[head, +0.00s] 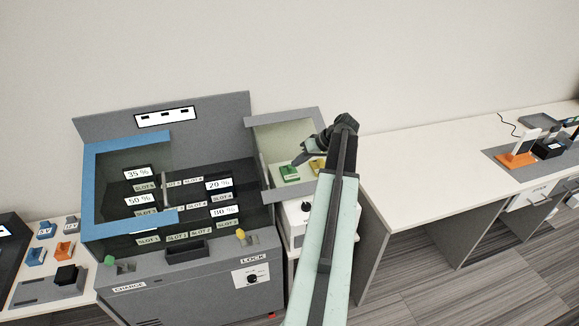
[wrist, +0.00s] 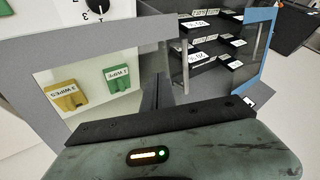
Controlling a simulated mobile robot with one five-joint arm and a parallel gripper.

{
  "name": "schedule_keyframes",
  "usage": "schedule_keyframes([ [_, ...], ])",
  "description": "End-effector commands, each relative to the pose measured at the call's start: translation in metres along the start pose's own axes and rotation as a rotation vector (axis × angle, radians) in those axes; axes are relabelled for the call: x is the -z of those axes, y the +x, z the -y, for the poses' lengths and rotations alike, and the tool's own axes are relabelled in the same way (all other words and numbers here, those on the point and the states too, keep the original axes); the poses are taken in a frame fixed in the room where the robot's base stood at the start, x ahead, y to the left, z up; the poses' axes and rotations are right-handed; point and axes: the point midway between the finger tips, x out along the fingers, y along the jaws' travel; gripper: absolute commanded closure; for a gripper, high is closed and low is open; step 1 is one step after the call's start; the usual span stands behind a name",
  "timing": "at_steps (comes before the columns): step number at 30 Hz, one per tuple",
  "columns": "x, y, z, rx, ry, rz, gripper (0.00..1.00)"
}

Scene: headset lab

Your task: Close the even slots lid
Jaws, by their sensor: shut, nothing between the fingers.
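The charging cabinet (head: 185,262) has several dark slots with percentage cards. A grey-framed clear lid (head: 285,118) stands swung out at the cabinet's right side; no label on it is readable. It also fills the left of the wrist view (wrist: 105,40). A blue-framed clear lid (head: 88,190) is at the left half; I cannot tell whether it is shut. My gripper (head: 302,160) is shut and empty, at the right part of the grey-framed lid. In the wrist view its dark fingers (wrist: 157,93) are near that lid's edge; contact is unclear.
A long white table (head: 430,145) runs right. Small blue and orange items (head: 64,250) lie at left.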

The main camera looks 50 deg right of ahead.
Motion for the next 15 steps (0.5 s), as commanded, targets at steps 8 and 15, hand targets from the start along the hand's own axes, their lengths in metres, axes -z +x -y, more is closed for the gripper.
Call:
schedule_keyframes([
  [8,-0.005,0.070,-0.004,0.001,-0.002,0.002,1.00],
  [15,0.001,0.092,0.023,0.001,-0.003,0.002,1.00],
])
